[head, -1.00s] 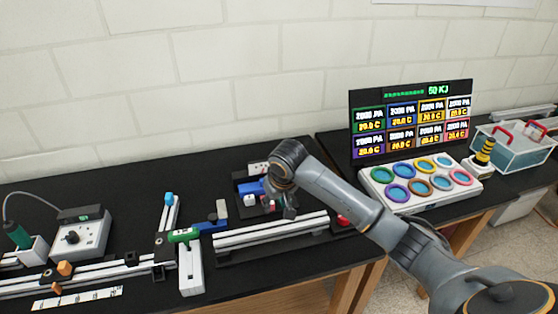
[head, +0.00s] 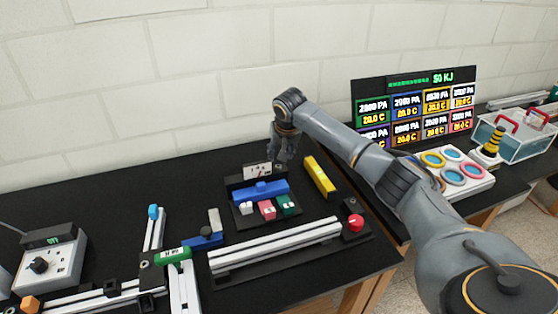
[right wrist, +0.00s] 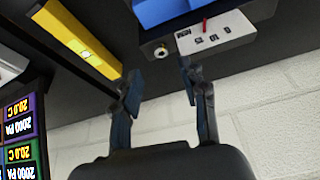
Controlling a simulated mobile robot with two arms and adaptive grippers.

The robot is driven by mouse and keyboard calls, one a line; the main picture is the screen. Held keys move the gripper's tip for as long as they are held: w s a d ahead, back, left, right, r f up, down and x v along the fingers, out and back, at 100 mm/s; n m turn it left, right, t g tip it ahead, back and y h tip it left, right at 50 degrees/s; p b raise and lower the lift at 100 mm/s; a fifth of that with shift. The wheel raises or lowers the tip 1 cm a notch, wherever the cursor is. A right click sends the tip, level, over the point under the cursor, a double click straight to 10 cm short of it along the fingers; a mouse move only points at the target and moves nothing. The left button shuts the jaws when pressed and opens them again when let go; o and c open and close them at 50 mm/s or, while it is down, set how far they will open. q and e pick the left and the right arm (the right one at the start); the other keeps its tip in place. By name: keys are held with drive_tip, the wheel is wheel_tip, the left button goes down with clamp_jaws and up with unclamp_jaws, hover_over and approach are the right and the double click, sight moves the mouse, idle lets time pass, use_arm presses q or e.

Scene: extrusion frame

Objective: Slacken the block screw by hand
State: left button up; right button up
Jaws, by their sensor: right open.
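My right gripper (head: 283,158) is open and empty, in the air at the back of the black fixture (head: 236,182), which holds a blue bar (head: 261,191). A small blue block with a dark knob (head: 206,231) sits by the extrusion frame. I cannot tell for sure which is the block screw. My left gripper is not in view.
A yellow bar (head: 320,177) lies right of the fixture; it also shows in the right wrist view (right wrist: 75,38). A silver rail (head: 275,245) with a red knob (head: 355,222) lies in front. A display screen (head: 415,105) stands at the right. The white wall is close behind.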

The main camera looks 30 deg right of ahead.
sight(278, 167)
drive_tip(key=x, duration=0.5)
drive_tip(key=shift+w+f+p, duration=0.15)
drive_tip(key=shift+f+p, duration=0.1)
drive_tip(key=shift+p, duration=0.1)
drive_tip(key=shift+w+f, duration=0.1)
drive_tip(key=shift+f, duration=0.3)
drive_tip(key=shift+w, duration=0.1)
clamp_jaws()
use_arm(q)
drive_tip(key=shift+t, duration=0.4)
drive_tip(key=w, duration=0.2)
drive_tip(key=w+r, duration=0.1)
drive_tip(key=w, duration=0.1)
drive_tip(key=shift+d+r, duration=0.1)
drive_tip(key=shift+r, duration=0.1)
use_arm(e)
drive_tip(key=shift+d+n, duration=0.1)
drive_tip(key=shift+n, duration=0.2)
